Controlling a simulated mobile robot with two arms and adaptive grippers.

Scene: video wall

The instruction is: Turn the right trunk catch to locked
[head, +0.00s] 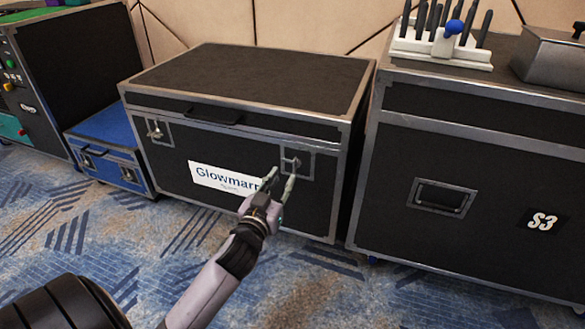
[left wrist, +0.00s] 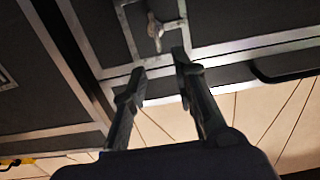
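The black trunk (head: 240,95) with silver edges and a "Glowmarr" label stands against the wall, its lid shut. Its right catch (head: 291,162) is a small metal knob in a square recessed plate; it also shows at the top of the left wrist view (left wrist: 155,30). The left catch (head: 155,129) sits at the trunk's other front end. My left gripper (head: 280,181) is just in front of and slightly below the right catch. In the left wrist view its two fingers are apart and empty, with the catch beyond their tips. My right gripper is not in view.
A larger black case (head: 480,165) marked "S3" stands close on the right, with a white rack (head: 440,50) and a grey metal box (head: 550,60) on top. A low blue case (head: 108,150) stands at left. Open carpet (head: 90,235) lies in front.

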